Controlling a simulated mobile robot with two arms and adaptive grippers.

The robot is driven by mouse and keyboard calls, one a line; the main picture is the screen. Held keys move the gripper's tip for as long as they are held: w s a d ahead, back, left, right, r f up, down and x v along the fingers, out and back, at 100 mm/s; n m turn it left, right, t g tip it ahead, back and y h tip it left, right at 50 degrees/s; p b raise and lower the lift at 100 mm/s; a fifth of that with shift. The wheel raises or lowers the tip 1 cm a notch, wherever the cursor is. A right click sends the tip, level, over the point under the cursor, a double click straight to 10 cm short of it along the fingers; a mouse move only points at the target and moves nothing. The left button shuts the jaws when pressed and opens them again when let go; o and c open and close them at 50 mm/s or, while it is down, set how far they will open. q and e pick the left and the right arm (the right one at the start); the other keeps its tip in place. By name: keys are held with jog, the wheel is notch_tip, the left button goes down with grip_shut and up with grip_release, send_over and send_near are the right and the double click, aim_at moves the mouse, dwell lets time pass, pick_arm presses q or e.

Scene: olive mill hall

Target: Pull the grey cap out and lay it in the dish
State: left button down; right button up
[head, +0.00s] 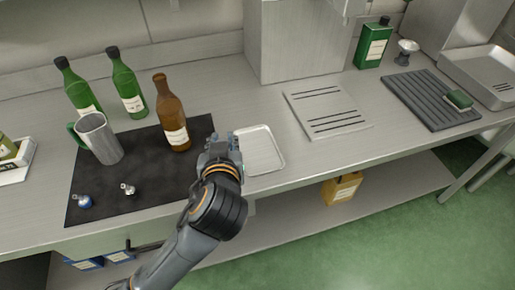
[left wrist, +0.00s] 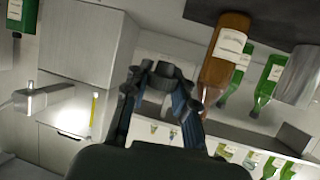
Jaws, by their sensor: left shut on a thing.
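My left gripper (head: 228,143) is shut on a small grey piece, which looks like the grey cap (left wrist: 164,70); it sits between the fingertips in the left wrist view (left wrist: 163,80). In the head view the gripper is at the left edge of the shallow pale dish (head: 266,146) and hides part of it. The visible part of the dish is empty. I cannot tell the gripper's height above it. The brown bottle (head: 171,118) stands upright on the dark mat, left of the gripper, with no cap visible on its neck. My right gripper is not in view.
Two green bottles (head: 128,82) and a metal mug (head: 99,138) stand left of the brown bottle. A blue-topped stopper (head: 83,201) and a silver stopper (head: 128,188) are on the mat (head: 155,187). A slotted plate (head: 326,112) lies right of the dish.

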pick_arm(q)
jog(key=w+d+f+p, duration=0.1)
jog(key=w+d+f, duration=0.25)
jog(key=w, duration=0.25)
send_over(257, 149)
jog(key=f, duration=0.3)
jog(key=s+f, duration=0.1)
jog(key=shift+a+f, duration=0.2)
jog(key=shift+a, duration=0.05)
jog(key=shift+w+d+f+p, duration=0.3)
jog(key=shift+w+f, duration=0.1)
jog(key=shift+f, duration=0.15)
notch_tip(257, 149, down, 3)
jog(key=shift+r+p, duration=0.1)
jog(key=shift+p, duration=0.45)
jog(key=shift+f, duration=0.35)
jog(key=c, duration=1.1)
grip_release()
jog(key=shift+r, duration=0.1)
